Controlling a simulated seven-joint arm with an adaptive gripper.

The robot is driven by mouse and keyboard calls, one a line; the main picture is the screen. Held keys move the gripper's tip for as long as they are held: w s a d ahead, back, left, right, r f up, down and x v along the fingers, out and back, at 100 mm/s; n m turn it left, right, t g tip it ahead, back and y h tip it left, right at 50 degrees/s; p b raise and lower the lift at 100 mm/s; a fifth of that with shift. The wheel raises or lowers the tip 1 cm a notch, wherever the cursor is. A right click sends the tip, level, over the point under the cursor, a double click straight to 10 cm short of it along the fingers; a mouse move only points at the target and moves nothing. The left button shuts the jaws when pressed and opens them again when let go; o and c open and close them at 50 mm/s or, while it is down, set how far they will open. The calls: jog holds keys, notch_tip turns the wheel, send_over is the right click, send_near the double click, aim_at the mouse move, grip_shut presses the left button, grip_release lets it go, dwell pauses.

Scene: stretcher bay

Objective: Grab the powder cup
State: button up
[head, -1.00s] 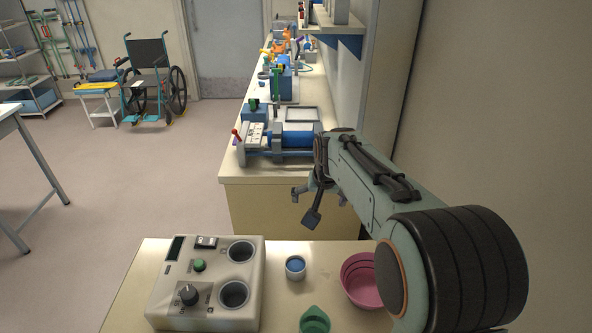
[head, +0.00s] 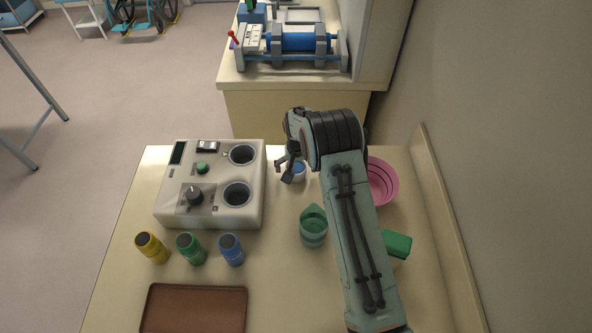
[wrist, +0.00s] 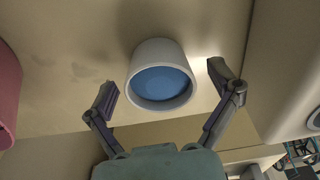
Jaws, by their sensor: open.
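The powder cup (wrist: 160,76) is a small white cup with blue contents, upright on the bench. In the wrist view it lies ahead of my gripper (wrist: 166,88), roughly between the lines of the two spread fingers. The fingers are open and apart from the cup, with bare bench on both sides of it. In the head view, my gripper (head: 288,170) is right by the cup (head: 299,172), and the gripper and wrist partly cover it.
A grey-white device (head: 222,213) with two wells stands left of the cup. A pink bowl (head: 384,182) is on the right, partly behind my arm. Several coloured vials and a brown tray (head: 195,286) are nearer the front.

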jog(key=c, duration=1.2)
jog(key=shift+r, duration=0.1)
